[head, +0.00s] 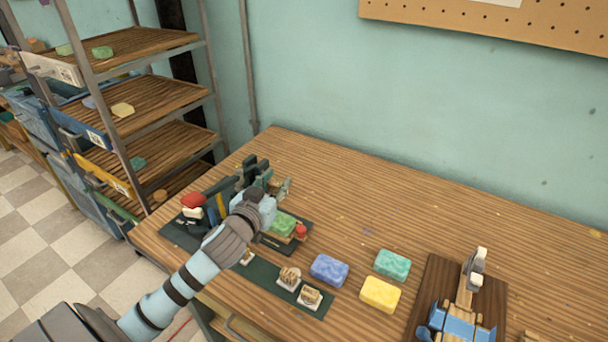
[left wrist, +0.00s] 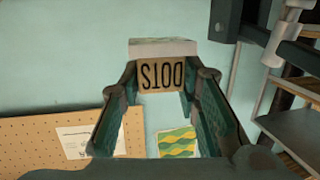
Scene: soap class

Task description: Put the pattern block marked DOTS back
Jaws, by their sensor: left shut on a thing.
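My left gripper (head: 266,177) is raised above the back left of the table, over a dark press-like device. It is shut on the pattern block marked DOTS. In the left wrist view the block (left wrist: 160,82) sits between the fingertips, its tan face with upside-down black letters toward the camera and a pale band along one edge. Other small wooden blocks (head: 289,275) and (head: 311,296) stand on white squares on a dark green strip (head: 262,274). Another block (head: 247,257) is partly hidden by my left arm. My right gripper is not in view.
A green soap (head: 283,225) lies beside a red knob (head: 300,231). Blue (head: 329,270), teal (head: 392,264) and yellow (head: 380,295) soaps lie on the table. A wooden board with a blue-and-white device (head: 465,305) stands at right. A shelf rack (head: 150,95) is at left. The table's back right is clear.

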